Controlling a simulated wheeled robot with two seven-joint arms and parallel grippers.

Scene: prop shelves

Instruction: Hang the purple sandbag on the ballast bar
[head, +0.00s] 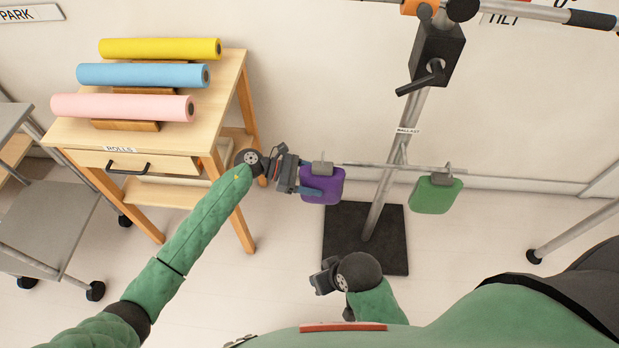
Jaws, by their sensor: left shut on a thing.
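The purple sandbag (327,190) is at the middle of the head view, upright, with a grey top piece. My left gripper (312,189) is shut on it from the left. The thin grey ballast bar (385,167) crosses the stand's pole under a "BALLAST" label. The bag's top is close to the bar's left end; I cannot tell whether it is on the bar or just beside it. A green sandbag (436,195) hangs at the bar's right end. My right gripper (322,280) is low in the middle, away from both bags; its jaws are too unclear to judge.
The stand has a black base plate (390,255) and a black clamp (437,52) high on its slanted pole. A wooden table (222,120) with yellow, blue and pink rolls stands at left. A grey cart (45,225) is at the far left. Floor between table and base is clear.

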